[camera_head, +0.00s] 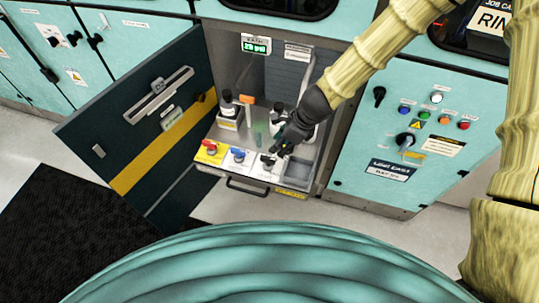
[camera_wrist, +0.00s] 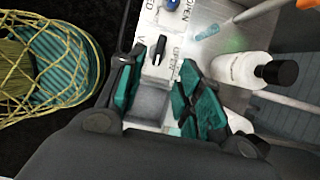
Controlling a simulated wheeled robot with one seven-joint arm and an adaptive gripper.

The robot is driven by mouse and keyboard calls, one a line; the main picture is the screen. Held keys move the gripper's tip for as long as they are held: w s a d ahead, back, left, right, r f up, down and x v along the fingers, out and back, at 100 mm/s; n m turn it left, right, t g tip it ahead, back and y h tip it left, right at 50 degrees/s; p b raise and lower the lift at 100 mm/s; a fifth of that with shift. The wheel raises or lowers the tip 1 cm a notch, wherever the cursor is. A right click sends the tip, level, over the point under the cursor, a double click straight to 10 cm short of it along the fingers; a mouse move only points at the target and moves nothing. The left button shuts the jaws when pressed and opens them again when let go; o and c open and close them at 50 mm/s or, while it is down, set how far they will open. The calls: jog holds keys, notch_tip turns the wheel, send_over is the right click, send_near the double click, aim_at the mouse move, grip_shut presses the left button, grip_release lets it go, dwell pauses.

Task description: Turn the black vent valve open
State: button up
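The black vent valve (camera_head: 267,161) is at the right end of a row of three valves on the shelf front, past a red valve (camera_head: 211,148) and a blue valve (camera_head: 239,155). In the wrist view the black valve (camera_wrist: 158,49) shows a narrow upright handle on a white plate, with partly visible lettering beside it. My gripper (camera_head: 282,147) is just above and right of it in the head view. In the wrist view my gripper (camera_wrist: 160,65) is open, its green-padded fingers apart on either side of the valve's line. Contact with the valve is not visible.
A white bottle with a black cap (camera_wrist: 240,71) stands close to the right finger. Another capped bottle (camera_head: 228,108) stands behind the red valve. An open dark door (camera_head: 150,130) is at left. A grey recess (camera_head: 298,173) lies right of the black valve. A display (camera_head: 256,45) hangs above.

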aim_at(268, 158)
jog(key=shift+p+x, duration=0.8)
jog(key=shift+x, duration=4.4)
jog(key=shift+d, duration=0.1)
grip_shut()
